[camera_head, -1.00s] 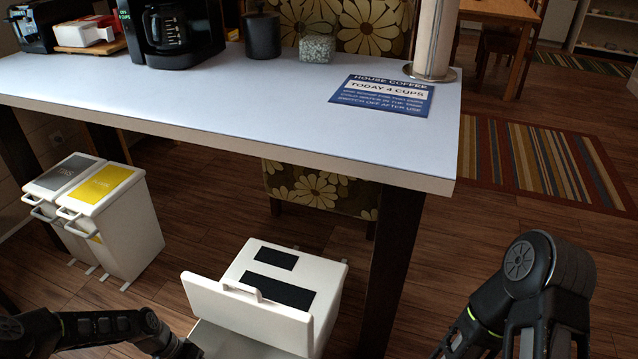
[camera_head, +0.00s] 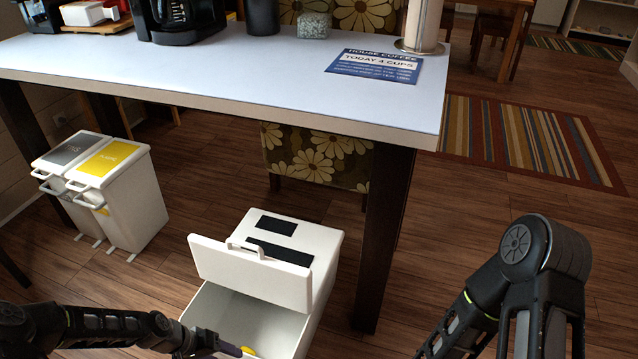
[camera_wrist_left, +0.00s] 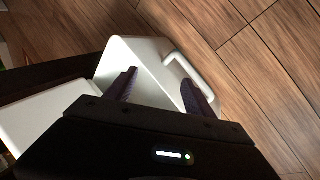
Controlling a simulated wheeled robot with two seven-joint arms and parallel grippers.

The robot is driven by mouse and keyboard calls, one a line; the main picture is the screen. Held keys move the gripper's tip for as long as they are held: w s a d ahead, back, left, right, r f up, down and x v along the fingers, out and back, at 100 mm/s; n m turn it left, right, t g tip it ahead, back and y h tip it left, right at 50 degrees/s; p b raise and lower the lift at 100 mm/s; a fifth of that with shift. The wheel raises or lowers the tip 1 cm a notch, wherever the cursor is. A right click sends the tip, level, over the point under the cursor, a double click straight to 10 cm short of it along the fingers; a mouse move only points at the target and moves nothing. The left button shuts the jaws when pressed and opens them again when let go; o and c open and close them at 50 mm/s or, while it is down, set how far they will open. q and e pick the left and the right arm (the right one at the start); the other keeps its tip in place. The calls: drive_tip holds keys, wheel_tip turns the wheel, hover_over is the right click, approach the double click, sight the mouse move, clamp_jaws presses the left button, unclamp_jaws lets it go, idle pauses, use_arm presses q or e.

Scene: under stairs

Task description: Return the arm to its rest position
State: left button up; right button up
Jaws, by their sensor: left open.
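My left arm (camera_head: 110,326) comes in low from the left in the head view. Its gripper (camera_head: 232,351) is at the bottom edge, over the near part of an open white bin (camera_head: 325,262), and is partly cut off. In the left wrist view the gripper (camera_wrist_left: 162,88) has its two dark fingers spread apart with nothing between them. The white bin (camera_wrist_left: 150,52) shows beyond the fingers. My right arm (camera_head: 535,275) is folded at the lower right; its gripper is out of view.
The bin's raised panel (camera_head: 245,272) stands beside the left arm. A white-topped table (camera_head: 230,80) with a dark leg (camera_head: 383,235) is above and behind. Two lidded bins (camera_head: 135,200) stand left. Floor between table leg and right arm is clear.

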use_arm(q)
drive_tip(key=s+d+f+y+b, duration=0.1)
drive_tip(key=s+d+f+b, duration=0.2)
drive_tip(key=s+d+b, duration=0.35)
drive_tip(key=s+d+f+y+b, duration=0.1)
drive_tip(key=s+d+f+b, duration=0.25)
drive_tip(key=s+d, duration=0.55)
use_arm(e)
wheel_tip(320, 180, down, 10)
drive_tip(key=w+d, duration=0.2)
use_arm(q)
wheel_tip(320, 180, up, 31)
drive_tip(key=s+d+g+p, duration=0.1)
drive_tip(key=d+p, duration=0.2)
drive_tip(key=p, duration=2.8)
drive_tip(key=shift+s+r+h, duration=0.2)
drive_tip(key=shift+s+h, duration=0.1)
drive_tip(key=shift+h, duration=0.1)
use_arm(e)
wheel_tip(320, 180, up, 31)
drive_tip(key=s+a, duration=0.2)
drive_tip(key=shift+s+a, duration=0.15)
drive_tip(key=shift+s, duration=0.05)
use_arm(q)
drive_tip(key=shift+f, duration=0.1)
use_arm(e)
drive_tip(key=shift+f, duration=0.15)
